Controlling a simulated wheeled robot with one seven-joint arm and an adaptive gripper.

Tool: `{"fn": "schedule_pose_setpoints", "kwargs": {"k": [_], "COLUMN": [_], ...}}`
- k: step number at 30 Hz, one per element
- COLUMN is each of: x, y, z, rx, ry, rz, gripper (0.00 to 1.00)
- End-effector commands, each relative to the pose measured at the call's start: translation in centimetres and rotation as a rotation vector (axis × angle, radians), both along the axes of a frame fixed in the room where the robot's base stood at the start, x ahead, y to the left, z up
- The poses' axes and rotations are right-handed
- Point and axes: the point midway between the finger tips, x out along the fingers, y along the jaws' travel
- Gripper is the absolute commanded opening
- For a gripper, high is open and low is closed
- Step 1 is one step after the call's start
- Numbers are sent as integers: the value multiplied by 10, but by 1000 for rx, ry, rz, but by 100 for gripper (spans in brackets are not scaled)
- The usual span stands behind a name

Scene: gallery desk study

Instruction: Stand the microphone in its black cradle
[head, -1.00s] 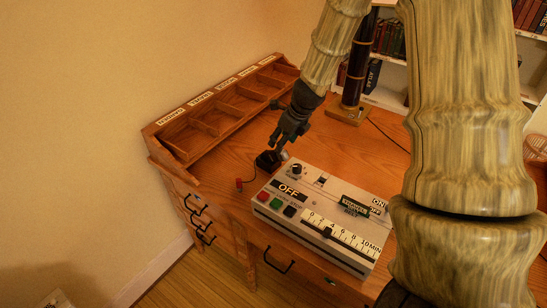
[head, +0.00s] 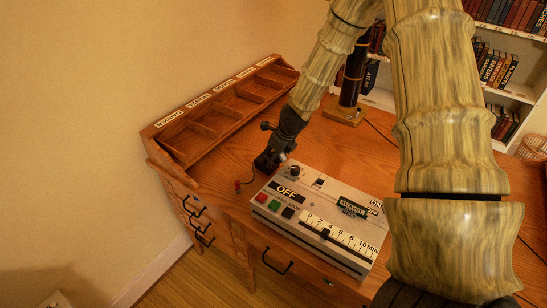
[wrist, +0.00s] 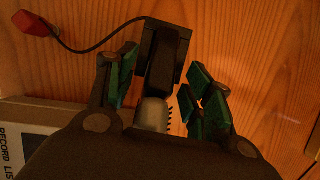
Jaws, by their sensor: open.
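The microphone shows a dark body and a rounded grey end (wrist: 152,113) in the wrist view. It lies between my finger pads, its dark part overlapping the black cradle (wrist: 181,36). I cannot tell whether it is seated in the cradle. A thin black cord runs from there to a red plug (wrist: 35,23). My gripper (wrist: 160,66) is open, its green-padded fingers on either side of the microphone with a gap visible on the right. In the head view my gripper (head: 268,160) is low over the desk and hides most of the microphone and cradle.
A grey control box (head: 325,215) with buttons and a slider stands close to the right of my gripper. A wooden rack with labelled compartments (head: 215,112) lines the desk's back left. A dark column on a brass base (head: 345,112) stands behind. The red plug (head: 238,188) lies left.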

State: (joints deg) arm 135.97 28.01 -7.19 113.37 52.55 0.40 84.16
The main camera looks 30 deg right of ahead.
Motion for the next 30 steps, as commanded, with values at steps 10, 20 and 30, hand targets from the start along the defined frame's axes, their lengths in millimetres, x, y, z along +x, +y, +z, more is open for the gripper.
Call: {"fn": "schedule_pose_setpoints", "kwargs": {"k": [10,20,30], "x": [1,2,2], "y": [0,0,1], "z": [-3,-3,3], "rx": [0,0,0], "ry": [0,-1,-1], "rz": [0,0,1], "gripper": [50,0,0]}}
